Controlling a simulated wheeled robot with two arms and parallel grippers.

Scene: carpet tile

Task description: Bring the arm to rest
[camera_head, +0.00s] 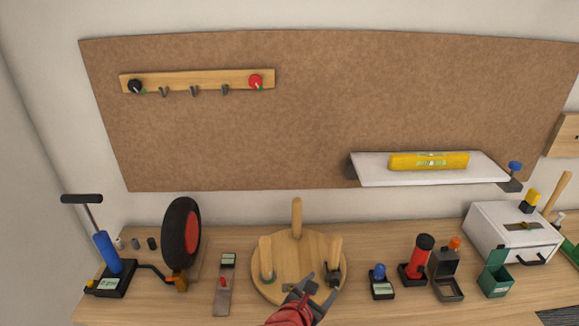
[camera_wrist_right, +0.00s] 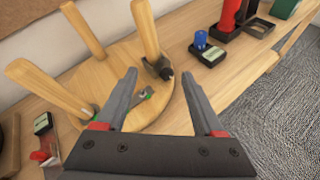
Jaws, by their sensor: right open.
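My right gripper (camera_head: 311,288) reaches in from the bottom middle of the head view, over the front of a round wooden piece with upright legs (camera_head: 286,255). In the right wrist view its two fingers (camera_wrist_right: 175,103) are spread apart with nothing between the tips. The round wooden piece (camera_wrist_right: 110,85) lies below and beyond the fingers. A small grey and green item (camera_wrist_right: 144,95) shows on it near the left finger. A dark clamp-like part (camera_wrist_right: 158,68) sits at the base of one leg. My left gripper is in neither view.
The workbench (camera_head: 380,245) holds a blue pump (camera_head: 108,253), a wheel (camera_head: 181,235), a blue-topped device (camera_head: 381,282), a red and black cylinder (camera_head: 418,258) and a white drawer box (camera_head: 512,235). A shelf (camera_head: 375,172) with a yellow level (camera_head: 430,161) juts from the pegboard. Carpet (camera_wrist_right: 265,125) shows beyond the bench edge.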

